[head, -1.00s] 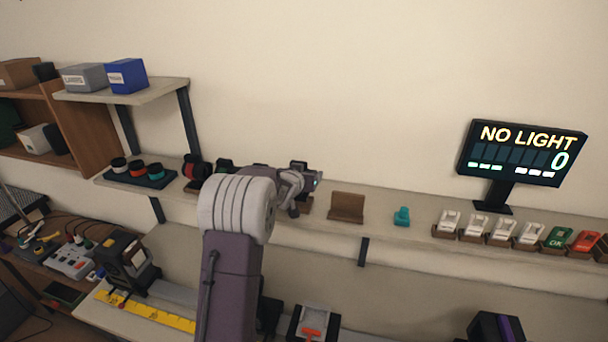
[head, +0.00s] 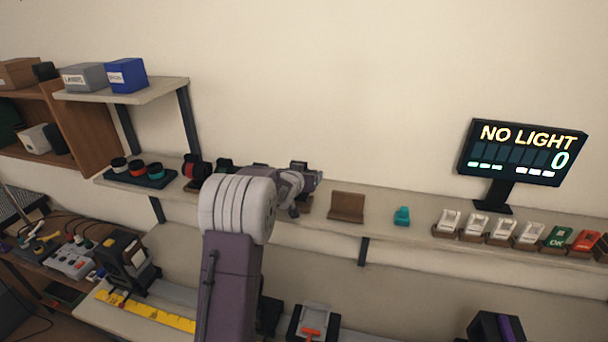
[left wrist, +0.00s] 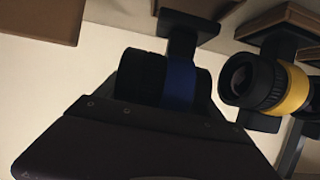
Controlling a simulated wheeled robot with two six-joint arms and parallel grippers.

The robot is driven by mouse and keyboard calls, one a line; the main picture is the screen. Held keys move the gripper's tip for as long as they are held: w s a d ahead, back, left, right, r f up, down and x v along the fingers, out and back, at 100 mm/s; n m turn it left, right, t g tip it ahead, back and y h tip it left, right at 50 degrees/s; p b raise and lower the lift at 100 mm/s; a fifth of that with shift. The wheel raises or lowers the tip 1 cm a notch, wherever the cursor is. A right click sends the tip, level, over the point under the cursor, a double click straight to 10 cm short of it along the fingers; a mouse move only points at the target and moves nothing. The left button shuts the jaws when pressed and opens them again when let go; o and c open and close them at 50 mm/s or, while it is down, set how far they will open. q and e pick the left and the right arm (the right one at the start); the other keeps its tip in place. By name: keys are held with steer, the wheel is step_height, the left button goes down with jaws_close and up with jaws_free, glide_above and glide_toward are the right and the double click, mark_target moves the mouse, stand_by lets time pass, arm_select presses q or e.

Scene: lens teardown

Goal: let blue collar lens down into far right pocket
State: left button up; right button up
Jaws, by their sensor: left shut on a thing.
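My left gripper (head: 312,180) is above the wall shelf, left of an empty brown holder (head: 346,207). In the left wrist view, a black lens with a blue collar (left wrist: 181,82) is held by my gripper, whose dark body covers its near side. A black foot (left wrist: 190,25) at the lens overlaps a brown holder (left wrist: 205,8) at the picture's top edge. I cannot tell whether the two touch. In the head view the lens is mostly hidden by the gripper. I cannot tell which holder is the far right pocket. My right gripper is out of view.
A yellow-collared lens (left wrist: 268,85) on a black foot stands close beside the held lens. A red-collared lens (head: 194,167) and a dark tray (head: 150,182) of small parts are further left. A teal item (head: 402,216) and several small cards in holders lie right.

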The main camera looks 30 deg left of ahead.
arm_select(q)
steer(key=shift+f+b, duration=1.15)
steer(key=shift+f, duration=0.15)
stand_by(0.5)
steer(key=o, duration=2)
steer(key=shift+c, duration=0.2)
steer(key=shift+o, duration=0.2)
steer(key=shift+s, duration=0.1)
steer(key=shift+s, duration=0.2)
steer(key=b+v, duration=0.2)
steer(key=v, duration=0.6)
steer(key=shift+s+r, duration=0.25)
steer(key=shift+d+f, duration=0.1)
steer(key=shift+d, duration=0.1)
